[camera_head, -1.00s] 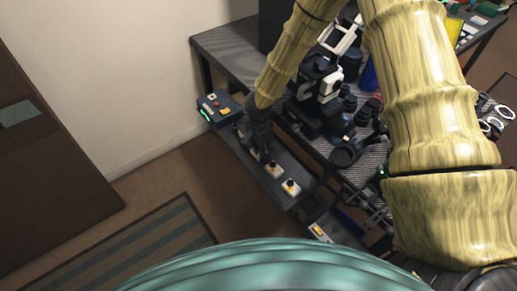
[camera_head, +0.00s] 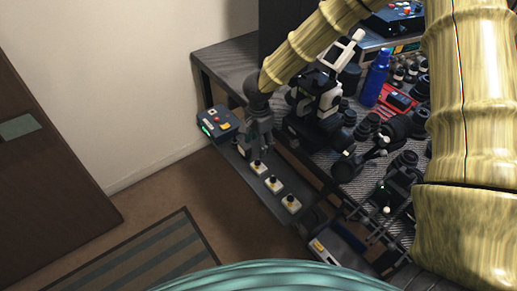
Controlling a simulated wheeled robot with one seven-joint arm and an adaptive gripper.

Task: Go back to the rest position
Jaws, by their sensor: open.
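My gripper (camera_head: 262,148) is at the end of my bamboo-textured arm, dark grey, pointing down over the dark shelf (camera_head: 238,163) that runs along the front of the workbench. It is near the row of small white blocks with dark knobs, just above the farthest white block (camera_head: 257,168). I see nothing held between its fingers, though they are small and dark here.
A control box (camera_head: 218,123) with a red button and green light sits left of my gripper. A microscope (camera_head: 318,98) stands right of it on the workbench (camera_head: 228,62), with a blue bottle (camera_head: 374,80) and several dark lens parts beyond. Open floor lies left.

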